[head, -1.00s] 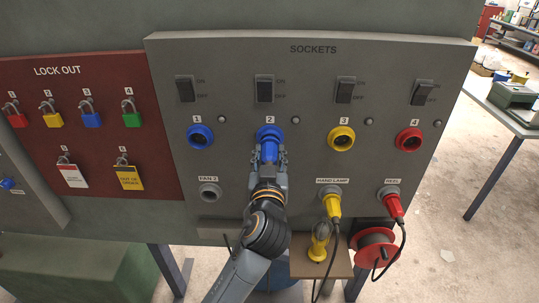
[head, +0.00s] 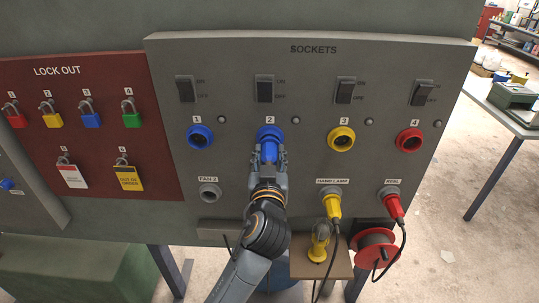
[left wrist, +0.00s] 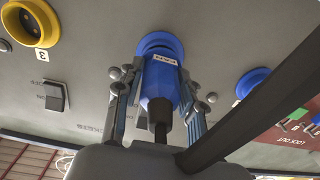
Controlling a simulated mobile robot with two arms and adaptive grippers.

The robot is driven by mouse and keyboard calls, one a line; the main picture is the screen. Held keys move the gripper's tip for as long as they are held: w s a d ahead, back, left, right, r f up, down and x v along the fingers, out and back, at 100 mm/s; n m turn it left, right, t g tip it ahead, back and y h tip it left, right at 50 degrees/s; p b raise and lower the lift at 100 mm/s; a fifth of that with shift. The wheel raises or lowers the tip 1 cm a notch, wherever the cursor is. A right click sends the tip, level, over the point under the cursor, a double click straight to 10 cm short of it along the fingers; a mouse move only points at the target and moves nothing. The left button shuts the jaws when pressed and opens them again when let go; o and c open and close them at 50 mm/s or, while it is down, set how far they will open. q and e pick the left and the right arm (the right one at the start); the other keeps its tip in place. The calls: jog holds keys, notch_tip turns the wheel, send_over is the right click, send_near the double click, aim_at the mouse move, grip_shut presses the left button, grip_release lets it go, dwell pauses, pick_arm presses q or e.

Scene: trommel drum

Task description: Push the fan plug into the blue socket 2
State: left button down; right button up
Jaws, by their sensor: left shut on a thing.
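The blue fan plug (head: 269,152) is at blue socket 2 (head: 270,133) on the grey sockets panel. My left gripper (head: 269,158) is shut on the plug from below. In the left wrist view the plug (left wrist: 160,85) lies between the two fingers of the left gripper (left wrist: 155,80), with a small label near its front end. Its front meets the blue ring of socket 2 (left wrist: 160,42); how deep it sits inside cannot be told. My right gripper is not in view.
Blue socket 1 (head: 200,136), yellow socket 3 (head: 341,138) and red socket 4 (head: 409,139) are empty. Switches line the panel above. A yellow plug (head: 332,205) and a red plug (head: 394,207) sit in the lower holders. A red reel (head: 374,248) stands below.

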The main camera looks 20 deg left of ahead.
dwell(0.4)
pick_arm(q)
jog(key=shift+w+a, duration=0.1)
jog(key=shift+w, duration=0.25)
jog(key=c, duration=0.7)
grip_release()
jog(key=shift+c, duration=0.2)
jog(key=shift+s, duration=0.15)
jog(key=v, duration=1.1)
jog(key=shift+s, duration=0.3)
